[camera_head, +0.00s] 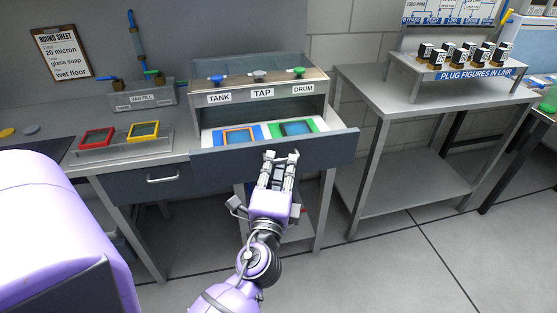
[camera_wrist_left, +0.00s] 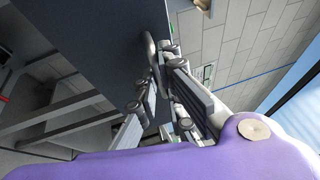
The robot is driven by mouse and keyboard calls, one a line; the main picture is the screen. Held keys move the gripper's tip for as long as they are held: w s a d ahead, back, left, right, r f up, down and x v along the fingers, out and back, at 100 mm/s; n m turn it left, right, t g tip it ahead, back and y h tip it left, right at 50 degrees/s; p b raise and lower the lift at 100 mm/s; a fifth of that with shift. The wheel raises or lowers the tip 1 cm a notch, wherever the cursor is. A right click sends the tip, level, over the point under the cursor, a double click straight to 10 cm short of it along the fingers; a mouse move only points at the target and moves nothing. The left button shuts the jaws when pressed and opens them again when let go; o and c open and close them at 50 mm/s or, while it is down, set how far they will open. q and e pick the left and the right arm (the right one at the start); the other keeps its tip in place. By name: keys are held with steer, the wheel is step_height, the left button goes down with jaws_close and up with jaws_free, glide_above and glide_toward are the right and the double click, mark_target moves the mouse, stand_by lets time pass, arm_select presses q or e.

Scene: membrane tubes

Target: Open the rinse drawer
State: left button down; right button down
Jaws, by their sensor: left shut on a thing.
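The rinse drawer (camera_head: 325,151) stands pulled out below the tap box, with its dark front facing me. Inside it lie a blue tray with an orange-framed piece (camera_head: 238,135) and a green tray with a blue-framed piece (camera_head: 296,128). My left gripper (camera_head: 281,158) is at the middle of the drawer front, shut on the drawer handle, which it mostly hides in the head view. In the left wrist view the handle (camera_wrist_left: 150,48) shows between the fingers against the dark drawer front (camera_wrist_left: 90,35). My right gripper is not in view.
The tap box (camera_head: 262,95) with TANK, TAP and DRUM labels is above the drawer. A closed drawer (camera_head: 150,183) with its own handle is to the left. A steel table (camera_head: 430,105) stands right; the floor in front is clear.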

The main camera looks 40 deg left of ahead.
arm_select(q)
steer(key=shift+s+d, duration=0.6)
steer(key=shift+d, duration=0.15)
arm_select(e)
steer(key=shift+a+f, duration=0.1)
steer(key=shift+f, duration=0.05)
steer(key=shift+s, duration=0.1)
arm_select(q)
steer(key=c, duration=1.9)
jaws_free()
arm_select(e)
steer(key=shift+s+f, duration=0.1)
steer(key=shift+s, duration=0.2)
